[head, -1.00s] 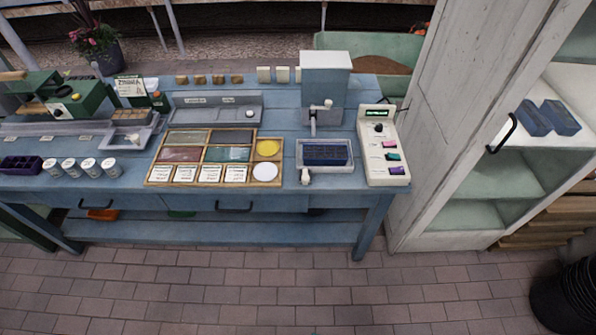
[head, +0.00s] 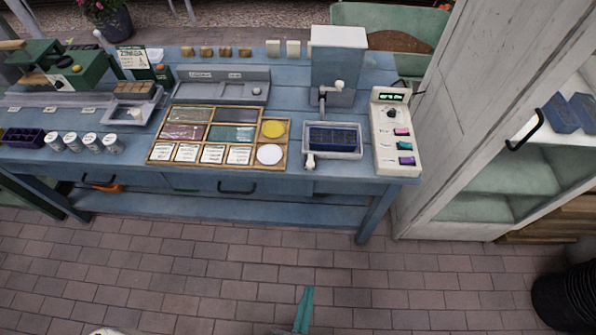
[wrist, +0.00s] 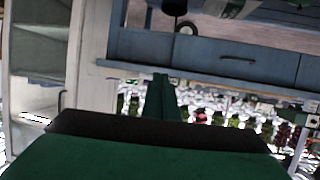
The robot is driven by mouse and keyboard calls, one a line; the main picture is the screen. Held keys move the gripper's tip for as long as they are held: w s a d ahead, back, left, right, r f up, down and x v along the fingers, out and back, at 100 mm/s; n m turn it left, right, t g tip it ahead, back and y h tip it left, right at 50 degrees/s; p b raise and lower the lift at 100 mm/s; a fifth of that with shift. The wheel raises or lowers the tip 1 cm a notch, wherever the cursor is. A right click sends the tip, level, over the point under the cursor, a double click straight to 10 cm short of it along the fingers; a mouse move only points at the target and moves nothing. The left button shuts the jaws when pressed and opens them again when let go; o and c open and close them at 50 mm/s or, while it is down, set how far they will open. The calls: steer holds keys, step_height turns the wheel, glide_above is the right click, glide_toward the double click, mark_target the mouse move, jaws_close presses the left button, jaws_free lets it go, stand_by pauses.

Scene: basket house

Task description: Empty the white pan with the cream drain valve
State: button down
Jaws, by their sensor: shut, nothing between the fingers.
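The white pan (head: 358,154) sits on the blue table's front right part. A dark blue cell tray (head: 332,137) stands in it. The cream drain valve (head: 310,162) is at the pan's front left corner; its setting is too small to tell. My gripper (head: 304,292) has green fingers, shut and empty, low in the picture over the brick floor, well short of the table. In the wrist view the green fingers (wrist: 161,95) show closed together, and the pan cannot be made out.
A grey hopper (head: 338,62) stands behind the pan and a cream control box (head: 394,135) to its right. A wooden sectioned tray (head: 283,155) is to its left. A white cabinet (head: 465,110) stands right of the table. The brick floor in front is clear.

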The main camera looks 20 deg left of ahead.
mark_target(307, 166)
steer(key=w+a+f+n+g+h, duration=0.1)
steer(key=w+a+f, duration=0.3)
steer(key=w, duration=0.3)
steer(key=w+a+f+g+h, duration=0.1)
steer(key=w+a+f, duration=0.35)
steer(key=w, duration=0.35)
steer(key=w+a+r+m+t+h, duration=0.1)
steer(key=w+a+r+m+h, duration=0.1)
steer(key=r, duration=0.6)
steer(key=w+a+r+m+t+h, duration=0.1)
steer(key=a+r+m+h, duration=0.4)
steer(key=a+r, duration=0.3)
steer(key=shift+w+a+r+m, duration=0.4)
steer(key=shift+a+m, duration=0.2)
steer(key=shift+a, duration=0.15)
steer(key=x, duration=1.4)
